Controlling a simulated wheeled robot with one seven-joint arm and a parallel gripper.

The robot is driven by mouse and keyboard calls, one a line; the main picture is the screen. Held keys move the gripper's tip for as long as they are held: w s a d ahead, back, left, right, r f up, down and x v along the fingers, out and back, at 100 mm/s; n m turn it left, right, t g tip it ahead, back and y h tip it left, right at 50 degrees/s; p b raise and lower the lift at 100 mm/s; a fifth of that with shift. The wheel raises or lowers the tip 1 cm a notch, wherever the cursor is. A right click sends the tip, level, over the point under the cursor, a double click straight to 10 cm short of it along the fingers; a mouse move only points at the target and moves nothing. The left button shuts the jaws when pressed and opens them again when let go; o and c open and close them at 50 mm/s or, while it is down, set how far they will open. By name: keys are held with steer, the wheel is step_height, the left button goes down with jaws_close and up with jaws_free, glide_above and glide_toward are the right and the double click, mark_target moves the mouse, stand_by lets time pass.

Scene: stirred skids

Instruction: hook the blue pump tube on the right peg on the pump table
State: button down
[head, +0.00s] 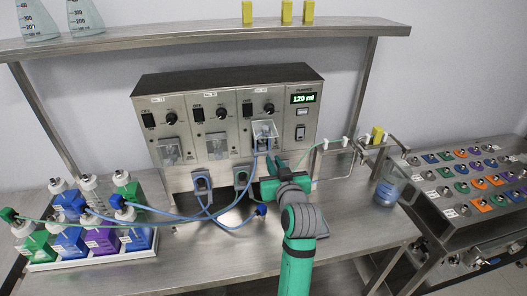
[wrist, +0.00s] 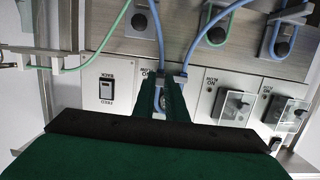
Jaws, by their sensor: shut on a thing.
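The blue pump tube (wrist: 159,45) is held between the fingers of my gripper (wrist: 161,92); two blue strands rise from them in the upside-down wrist view. In the head view the tube (head: 255,153) makes an upright loop in front of the third pump head, and my gripper (head: 272,166) is beside it. The right peg (wrist: 140,22) is a dark round knob on a steel plate. One blue strand passes close by it; I cannot tell whether they touch. My gripper hides this peg in the head view.
The steel pump unit (head: 218,85) stands at the back of the table (head: 180,262). Bottles in a white tray (head: 95,257) stand left. A wire frame (head: 335,161) with a green tube and a beaker (head: 388,187) stand right.

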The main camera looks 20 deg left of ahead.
steer(key=shift+f+v, duration=0.2)
steer(key=shift+v, duration=0.8)
steer(key=shift+f+v, duration=0.2)
steer(key=shift+v, duration=0.8)
steer(key=shift+d, duration=0.15)
steer(key=s, duration=0.1)
steer(key=s+d, duration=0.1)
steer(key=s, duration=0.1)
steer(key=shift+s+d, duration=0.4)
stand_by(0.5)
steer(key=shift+f, duration=0.1)
steer(key=f, duration=0.1)
steer(key=w+d+f, duration=0.1)
steer(key=f, duration=0.1)
steer(key=d+f, duration=0.1)
steer(key=f, duration=0.1)
steer(key=shift+w+d+f, duration=0.1)
steer(key=shift+w, duration=0.1)
stand_by(0.4)
